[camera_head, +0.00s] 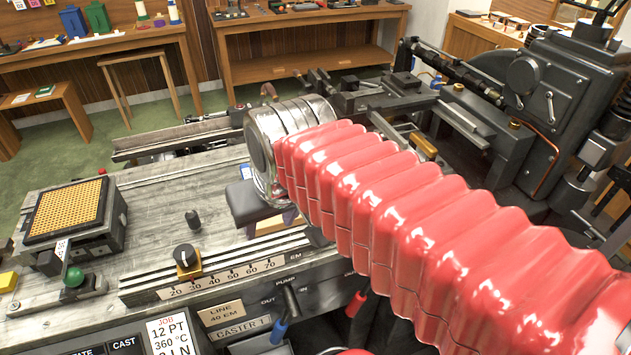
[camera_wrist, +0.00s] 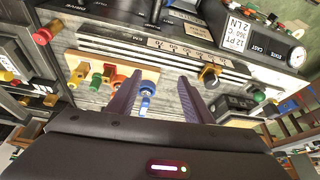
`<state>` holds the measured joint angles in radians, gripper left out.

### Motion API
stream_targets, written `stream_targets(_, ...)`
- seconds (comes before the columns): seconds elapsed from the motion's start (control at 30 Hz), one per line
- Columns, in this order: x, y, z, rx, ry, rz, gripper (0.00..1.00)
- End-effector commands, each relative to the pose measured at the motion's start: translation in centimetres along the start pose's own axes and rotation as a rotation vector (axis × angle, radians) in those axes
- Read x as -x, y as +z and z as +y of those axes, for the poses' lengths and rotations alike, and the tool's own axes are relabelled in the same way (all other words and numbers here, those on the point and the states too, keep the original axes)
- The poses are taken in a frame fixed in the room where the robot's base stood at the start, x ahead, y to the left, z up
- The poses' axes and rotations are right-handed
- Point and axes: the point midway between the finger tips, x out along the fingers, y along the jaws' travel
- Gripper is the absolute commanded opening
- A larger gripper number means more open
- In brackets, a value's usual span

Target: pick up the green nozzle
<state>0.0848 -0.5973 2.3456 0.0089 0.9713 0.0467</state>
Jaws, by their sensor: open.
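In the wrist view a light wooden board (camera_wrist: 133,71) bears several small coloured nozzles. A blue nozzle (camera_wrist: 146,90) is closest to the fingers. My gripper (camera_wrist: 158,79) has two purple fingers spread apart with nothing held between them. The green nozzle lies left of the left finger, outside the gap. In the head view my gripper is partly hidden by my red-sleeved arm; an edge of the board (camera_head: 283,222) shows below it, and the nozzles are hidden.
A black dial (camera_head: 186,258) and a scale rail (camera_head: 225,277) stand near the board. A green ball knob (camera_head: 74,277) and a gold-topped block (camera_head: 68,209) are at the left. The dark casting machine (camera_head: 545,100) fills the right. The grey bench top left of the gripper is mostly clear.

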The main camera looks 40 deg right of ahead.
Motion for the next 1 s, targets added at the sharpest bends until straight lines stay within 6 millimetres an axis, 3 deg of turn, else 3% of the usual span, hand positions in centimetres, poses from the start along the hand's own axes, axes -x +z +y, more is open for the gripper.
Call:
stream_targets(0.47, -0.9, -9.6, 5.3, -0.282, 0.071, -0.149, 0.46)
stream_targets(1.0, -5.5, -17.6, 14.4, -0.602, 0.151, -0.306, 0.46)
